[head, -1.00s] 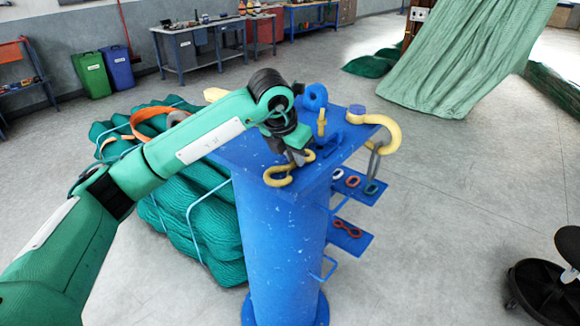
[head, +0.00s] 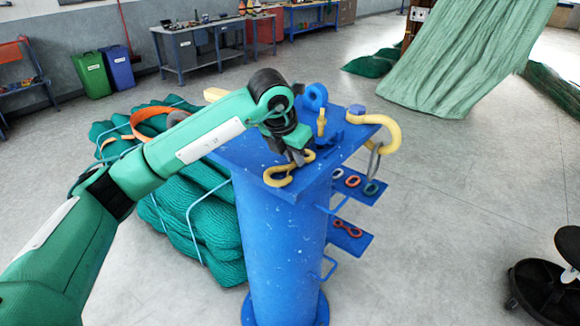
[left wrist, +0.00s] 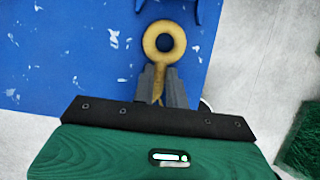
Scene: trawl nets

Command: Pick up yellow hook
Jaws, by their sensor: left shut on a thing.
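The yellow hook (head: 277,178) is at the front edge of the blue post's top plate (head: 232,152). My left gripper (head: 297,157) reaches down over it from the left and is shut on it. In the left wrist view the hook's round eye (left wrist: 164,27) sticks out past the grey fingertips (left wrist: 160,84), which close on its narrow shank. The rest of the hook is hidden below the gripper there. I cannot tell whether the hook still touches the plate. My right gripper is not in view.
A larger yellow hook (head: 392,130) hangs at the plate's right corner. A blue ring bracket (head: 315,96) and a small yellow upright piece (head: 321,121) stand on the plate. Side shelves (head: 350,238) hold coloured links.

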